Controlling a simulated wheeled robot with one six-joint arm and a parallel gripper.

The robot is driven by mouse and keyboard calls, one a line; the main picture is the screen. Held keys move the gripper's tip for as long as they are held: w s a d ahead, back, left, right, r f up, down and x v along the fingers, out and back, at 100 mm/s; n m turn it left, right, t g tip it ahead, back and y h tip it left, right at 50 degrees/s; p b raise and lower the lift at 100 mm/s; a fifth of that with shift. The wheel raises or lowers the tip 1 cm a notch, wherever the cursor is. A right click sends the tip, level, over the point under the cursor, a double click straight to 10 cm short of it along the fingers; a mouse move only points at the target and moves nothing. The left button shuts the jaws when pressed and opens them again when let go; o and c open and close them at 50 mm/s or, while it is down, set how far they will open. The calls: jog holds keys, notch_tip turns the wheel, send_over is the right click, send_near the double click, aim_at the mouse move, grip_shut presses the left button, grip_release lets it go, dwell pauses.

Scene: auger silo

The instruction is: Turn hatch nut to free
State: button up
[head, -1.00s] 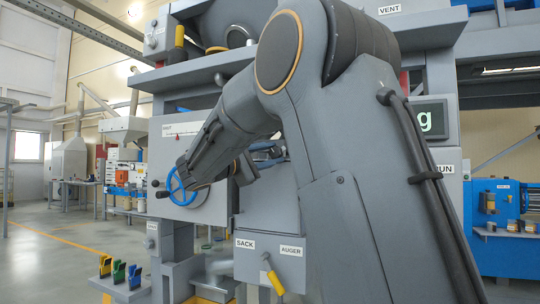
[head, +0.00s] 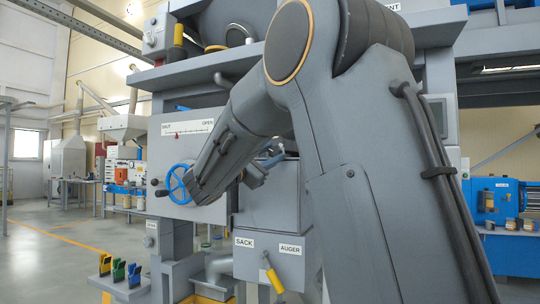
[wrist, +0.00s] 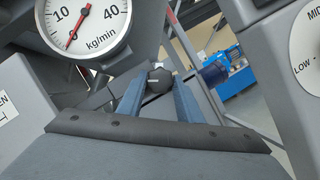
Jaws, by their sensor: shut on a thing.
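In the wrist view, the two blue fingers of my gripper (wrist: 158,92) are closed on a small dark rounded piece with a pale mark, which I take for the hatch nut (wrist: 160,76). The nut sits between the fingertips, and its far side and mounting are hidden. In the head view, my gripper (head: 262,166) shows only partly behind my arm, in front of the grey machine above the SACK and AUGER box. The nut cannot be made out in the head view.
A blue handwheel (head: 180,184) sits left of my wrist, under a SHUT–OPEN scale panel (head: 187,132). A yellow-handled lever (head: 272,274) is below. A kg/min dial (wrist: 88,22) is close by in the wrist view. Colored scoops (head: 119,270) stand lower left.

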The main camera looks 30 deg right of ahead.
jog(key=shift+f, duration=0.1)
jog(key=o, duration=1)
jog(key=shift+d, duration=0.1)
jog(key=shift+o, duration=0.2)
jog(key=b+v, duration=0.1)
jog(key=v, duration=0.7)
